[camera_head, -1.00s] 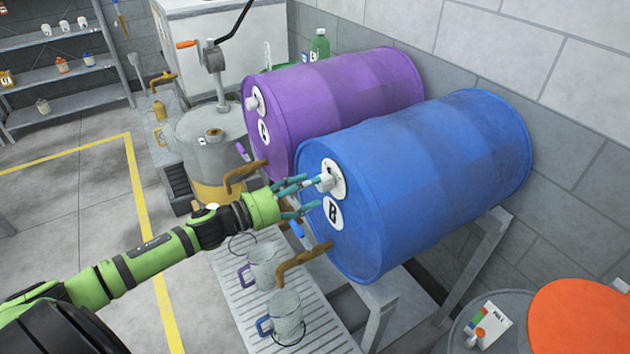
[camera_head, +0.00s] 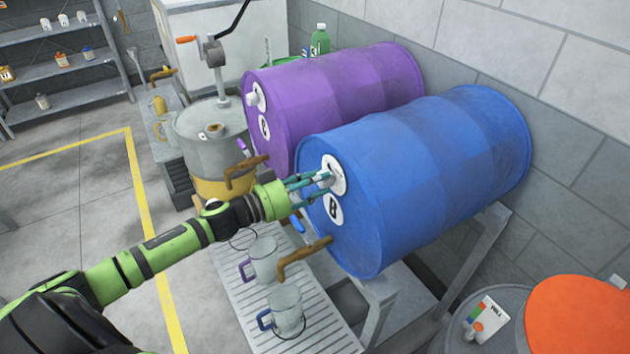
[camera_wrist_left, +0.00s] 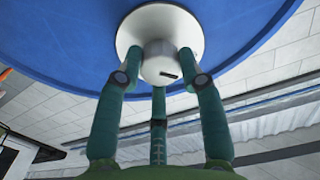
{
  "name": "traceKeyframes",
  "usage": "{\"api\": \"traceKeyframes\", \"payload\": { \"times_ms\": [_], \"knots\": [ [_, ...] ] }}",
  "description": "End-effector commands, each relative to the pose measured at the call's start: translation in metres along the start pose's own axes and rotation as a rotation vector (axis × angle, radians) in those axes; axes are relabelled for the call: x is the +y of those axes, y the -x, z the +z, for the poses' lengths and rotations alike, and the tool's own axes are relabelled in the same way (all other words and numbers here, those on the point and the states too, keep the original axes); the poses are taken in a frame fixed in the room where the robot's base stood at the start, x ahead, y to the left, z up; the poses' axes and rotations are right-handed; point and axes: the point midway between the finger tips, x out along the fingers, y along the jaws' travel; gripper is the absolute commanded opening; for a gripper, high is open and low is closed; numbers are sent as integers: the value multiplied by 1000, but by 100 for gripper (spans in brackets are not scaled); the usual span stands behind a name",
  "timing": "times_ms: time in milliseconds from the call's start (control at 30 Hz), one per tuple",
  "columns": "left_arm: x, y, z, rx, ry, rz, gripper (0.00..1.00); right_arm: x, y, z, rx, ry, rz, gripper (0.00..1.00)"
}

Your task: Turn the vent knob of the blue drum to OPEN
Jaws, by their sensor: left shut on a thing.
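The blue drum (camera_head: 430,170) lies on its side on a metal stand, with its front end facing my left arm. Its vent knob (camera_wrist_left: 160,66) is a pale cylinder with a dark mark, set on a round white plate (camera_wrist_left: 185,25). The plate also shows in the head view (camera_head: 338,170). My left gripper (camera_head: 318,183) is at the drum's front end, its teal fingers around the knob, shut on it. The knob's dark mark lies nearly level in the wrist view. Plate lettering is not readable. My right gripper is not in view.
A purple drum (camera_head: 345,90) lies behind the blue one. Below the blue drum are a brown tap (camera_head: 303,258) and metal jugs (camera_head: 287,310) on a slatted grate (camera_head: 237,300). An orange-topped drum (camera_head: 580,315) stands at right.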

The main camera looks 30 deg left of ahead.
Motion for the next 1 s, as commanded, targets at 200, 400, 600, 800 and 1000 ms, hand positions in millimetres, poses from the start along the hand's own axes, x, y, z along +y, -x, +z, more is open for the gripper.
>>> {"api": "traceKeyframes", "payload": {
  "times_ms": [200, 400, 600, 800, 1000],
  "knots": [
    [-1, -1, -6, 10, -62, -1, 6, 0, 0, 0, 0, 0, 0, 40],
    [-1, -1, -7, 12, -193, -3, 6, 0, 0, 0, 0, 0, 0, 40],
    [-1, -1, -7, 14, -374, -4, 6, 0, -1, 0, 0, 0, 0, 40],
    [0, -2, -7, 15, -567, -5, 5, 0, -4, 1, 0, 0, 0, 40],
    [2, -2, -8, 18, -758, -5, 5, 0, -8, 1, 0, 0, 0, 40]
  ]
}}
